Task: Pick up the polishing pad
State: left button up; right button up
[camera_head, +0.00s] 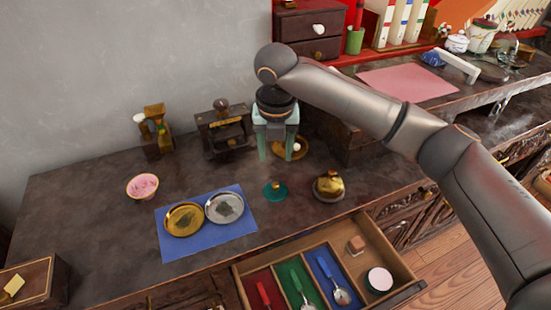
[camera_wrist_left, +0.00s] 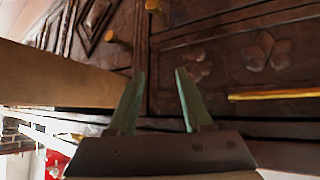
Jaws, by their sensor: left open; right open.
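No label marks the polishing pad. A small teal disc with a gold knob (camera_head: 275,191) on the dark counter may be it, but I cannot tell for sure. My right gripper (camera_head: 276,155) points down with its teal fingers apart and empty; in the picture it is above the disc. A gold pot-like object on a round base (camera_head: 329,186) stands right of the disc. My left gripper (camera_wrist_left: 160,76) shows only in the left wrist view, open and empty, before dark carved wood with a gold knob.
A blue mat (camera_head: 215,240) holds a gold plate (camera_head: 184,219) and a silver plate (camera_head: 224,207). A pink-filled bowl (camera_head: 142,186) is at left. The open drawer (camera_head: 399,267) in front holds spoons in coloured compartments and a round white-topped item (camera_head: 380,279). Dark wooden stands (camera_head: 225,130) are behind.

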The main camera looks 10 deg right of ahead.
aim_at(356, 246)
jog(key=k, duration=1)
